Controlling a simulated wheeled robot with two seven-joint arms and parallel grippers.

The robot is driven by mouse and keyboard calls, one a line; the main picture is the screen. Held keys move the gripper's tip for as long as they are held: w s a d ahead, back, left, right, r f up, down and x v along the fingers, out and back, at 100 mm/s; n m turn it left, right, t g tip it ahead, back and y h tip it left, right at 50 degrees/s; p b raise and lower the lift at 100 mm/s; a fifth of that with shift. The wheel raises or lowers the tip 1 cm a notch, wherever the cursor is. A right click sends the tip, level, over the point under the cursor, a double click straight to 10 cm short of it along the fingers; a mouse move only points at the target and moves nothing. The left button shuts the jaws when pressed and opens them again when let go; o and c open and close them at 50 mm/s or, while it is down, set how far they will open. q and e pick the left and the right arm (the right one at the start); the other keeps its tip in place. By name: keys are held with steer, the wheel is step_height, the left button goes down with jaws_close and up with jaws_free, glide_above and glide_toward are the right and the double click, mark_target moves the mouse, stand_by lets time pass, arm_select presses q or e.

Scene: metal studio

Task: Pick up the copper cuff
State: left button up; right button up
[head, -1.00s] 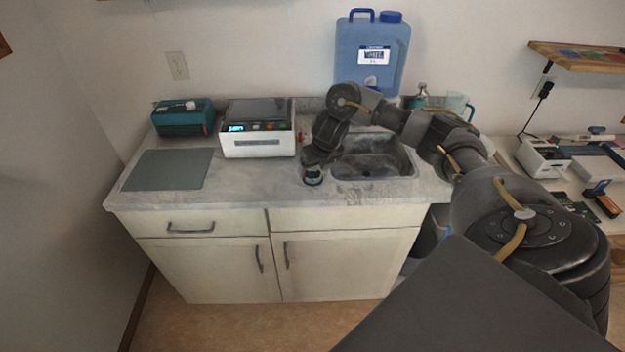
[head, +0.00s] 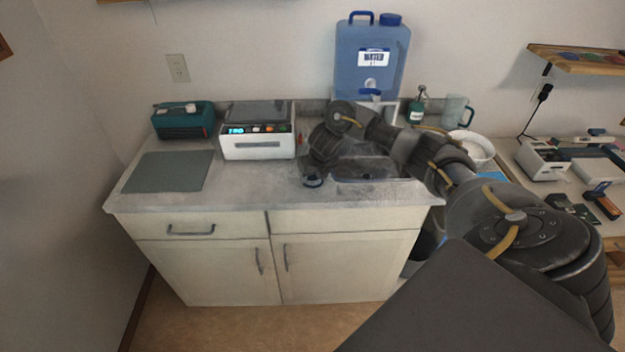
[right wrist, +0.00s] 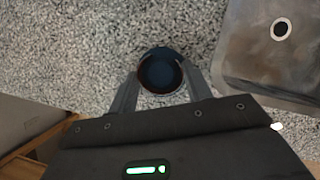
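The copper cuff (right wrist: 160,91) shows in the right wrist view as a small round piece, dark blue inside, with a thin copper-brown edge. It is between the two fingers of my right gripper (right wrist: 160,80), one finger close along each side. I cannot tell whether the fingers press on it or only flank it. In the head view my right gripper (head: 312,170) is low over the counter's front part, left of the sink, and mostly hides the cuff. My left gripper is not in view.
The sink (right wrist: 283,75) is just right of the gripper. On the counter (head: 245,190) stand a white device (head: 257,148), a teal device (head: 184,121) and a grey mat (head: 167,172). A blue water container (head: 372,58) stands behind the sink. The counter's front middle is clear.

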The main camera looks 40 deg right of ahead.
steer(key=c, duration=0.3)
steer(key=shift+c, duration=0.2)
steer(key=shift+r, duration=0.1)
